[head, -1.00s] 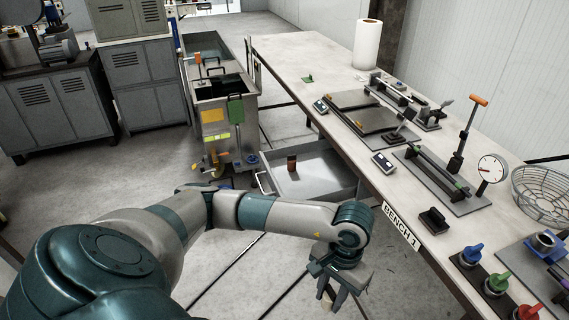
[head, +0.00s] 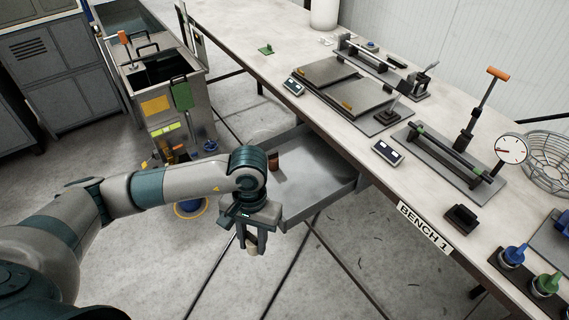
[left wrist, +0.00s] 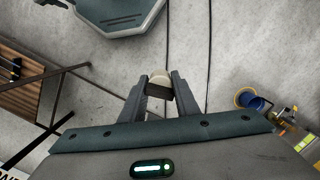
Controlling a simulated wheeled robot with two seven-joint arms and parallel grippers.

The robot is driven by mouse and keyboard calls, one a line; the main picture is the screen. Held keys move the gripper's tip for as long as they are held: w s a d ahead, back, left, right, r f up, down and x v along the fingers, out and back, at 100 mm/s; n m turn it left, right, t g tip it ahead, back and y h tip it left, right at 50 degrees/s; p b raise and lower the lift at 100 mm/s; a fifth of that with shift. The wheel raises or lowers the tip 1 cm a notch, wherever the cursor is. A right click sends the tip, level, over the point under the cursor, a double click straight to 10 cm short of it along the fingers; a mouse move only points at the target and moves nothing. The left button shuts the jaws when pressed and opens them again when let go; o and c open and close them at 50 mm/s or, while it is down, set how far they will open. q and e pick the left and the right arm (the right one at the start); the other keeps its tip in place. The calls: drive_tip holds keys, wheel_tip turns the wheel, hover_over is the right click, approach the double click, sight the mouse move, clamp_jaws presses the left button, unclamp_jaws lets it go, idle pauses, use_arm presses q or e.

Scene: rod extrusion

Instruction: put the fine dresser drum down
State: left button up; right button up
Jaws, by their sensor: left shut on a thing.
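My left gripper (head: 254,243) points down and is shut on a small pale cylinder with a dark part, which I take to be the fine dresser drum (head: 253,250). It also shows between the fingers in the left wrist view (left wrist: 160,80). In the head view the gripper appears just in front of the open drawer (head: 318,214) under the bench, with floor behind the drum. A second small cylinder, brown and dark (head: 274,162), stands in the drawer near its far left. My right gripper is not in view.
The bench (head: 235,28) carries plates, a dial gauge (head: 511,149), a wire basket (head: 550,160) and coloured knobs. A metal tank (head: 190,125) stands left of the drawer. Most of the drawer floor is clear.

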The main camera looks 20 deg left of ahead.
use_arm(q)
drive_tip(key=shift+w+a, duration=0.15)
drive_tip(key=shift+a, duration=0.2)
